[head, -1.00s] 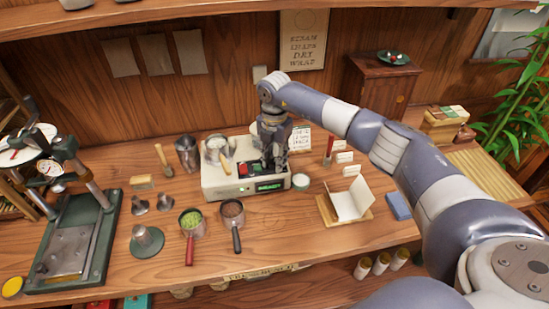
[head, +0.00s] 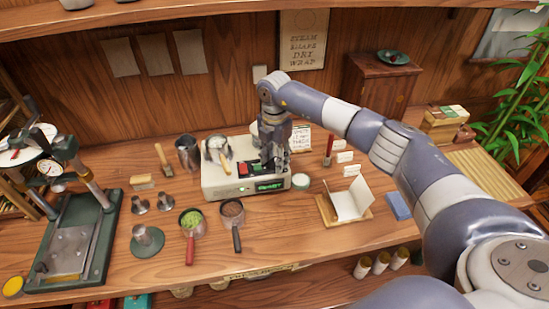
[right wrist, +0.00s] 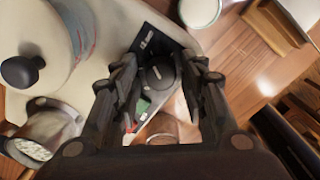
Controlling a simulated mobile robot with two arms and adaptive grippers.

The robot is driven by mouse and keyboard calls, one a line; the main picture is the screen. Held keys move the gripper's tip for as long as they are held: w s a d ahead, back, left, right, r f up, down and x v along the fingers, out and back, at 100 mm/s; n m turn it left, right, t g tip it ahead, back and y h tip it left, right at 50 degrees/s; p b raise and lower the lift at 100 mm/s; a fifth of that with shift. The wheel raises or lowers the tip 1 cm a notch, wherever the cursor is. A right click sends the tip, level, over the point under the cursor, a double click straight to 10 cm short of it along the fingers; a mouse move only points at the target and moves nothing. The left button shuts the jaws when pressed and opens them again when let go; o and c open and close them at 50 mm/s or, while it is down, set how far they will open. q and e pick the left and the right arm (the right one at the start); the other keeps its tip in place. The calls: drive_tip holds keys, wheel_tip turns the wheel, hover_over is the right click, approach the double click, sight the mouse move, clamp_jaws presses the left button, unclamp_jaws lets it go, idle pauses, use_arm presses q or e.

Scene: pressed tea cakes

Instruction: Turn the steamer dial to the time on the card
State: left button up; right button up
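The steamer (head: 215,186) is a cream box on the bench with a dark control panel, a red button, a green button and a lit green display (head: 270,185) whose text is too small to read. Its dial (right wrist: 158,77) is a dark round knob with a pale mark, seen in the right wrist view. My right gripper (right wrist: 160,92) points down over the panel, its fingers open on either side of the dial; contact cannot be told. In the head view my right gripper (head: 275,163) hides the dial. A white card (head: 301,138) with writing stands behind it, partly hidden. My left gripper is out of view.
A white lidded pot (right wrist: 50,35) sits beside the panel. A small white-topped jar (head: 300,181) stands right of the steamer. Two handled pans (head: 192,222) (head: 232,212) lie in front. A green press (head: 75,240) is at the left. Bare bench lies at front centre.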

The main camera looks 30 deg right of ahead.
sight(274, 161)
idle(0.3)
wheel_tip(274, 161, up, 12)
idle(0.5)
idle(0.3)
